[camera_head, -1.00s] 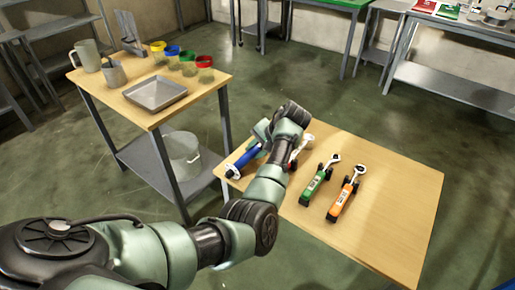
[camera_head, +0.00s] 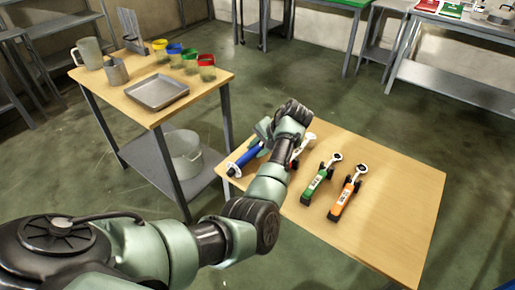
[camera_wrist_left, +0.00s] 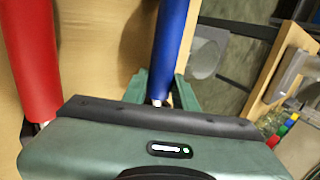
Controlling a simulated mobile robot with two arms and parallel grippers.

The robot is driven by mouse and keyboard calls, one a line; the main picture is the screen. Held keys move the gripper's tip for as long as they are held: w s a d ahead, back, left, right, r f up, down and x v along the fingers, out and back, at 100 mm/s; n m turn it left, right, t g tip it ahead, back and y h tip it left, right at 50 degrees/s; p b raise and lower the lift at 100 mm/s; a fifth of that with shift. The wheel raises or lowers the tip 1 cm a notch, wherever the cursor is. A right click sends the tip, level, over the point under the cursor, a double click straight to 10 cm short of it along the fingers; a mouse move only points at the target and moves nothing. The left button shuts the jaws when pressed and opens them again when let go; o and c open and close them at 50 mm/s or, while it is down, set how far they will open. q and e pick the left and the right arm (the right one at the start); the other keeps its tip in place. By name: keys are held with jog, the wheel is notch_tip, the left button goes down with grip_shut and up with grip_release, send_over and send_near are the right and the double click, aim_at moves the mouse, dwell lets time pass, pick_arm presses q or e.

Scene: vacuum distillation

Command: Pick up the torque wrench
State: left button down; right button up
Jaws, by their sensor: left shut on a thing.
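A blue-handled tool (camera_head: 245,157), seemingly a torque wrench, is at the table's left corner, partly hidden by my left arm. Its handle also shows in the left wrist view (camera_wrist_left: 172,45). My left gripper (camera_head: 264,131) is shut on it; in the wrist view the green fingers (camera_wrist_left: 160,90) stand on both sides of the blue handle. Its height above the table is hard to judge. A red-handled tool (camera_wrist_left: 30,60) lies beside it, mostly hidden by my arm in the head view. Green (camera_head: 317,187) and orange (camera_head: 345,198) tools lie to the right. My right gripper is out of view.
The wooden table (camera_head: 400,210) is clear on its right side. A second table at the left holds a metal tray (camera_head: 157,92), colored-rim cups (camera_head: 189,60) and mugs (camera_head: 89,54). A bucket (camera_head: 184,155) stands on its lower shelf. Floor separates the tables.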

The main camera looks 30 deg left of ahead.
pick_arm(q)
notch_tip(320, 180, up, 20)
dwell(0.5)
jog(key=shift+w+r, duration=0.1)
jog(key=c, duration=2.1)
grip_release()
grip_shut()
jog(key=shift+a, duration=0.1)
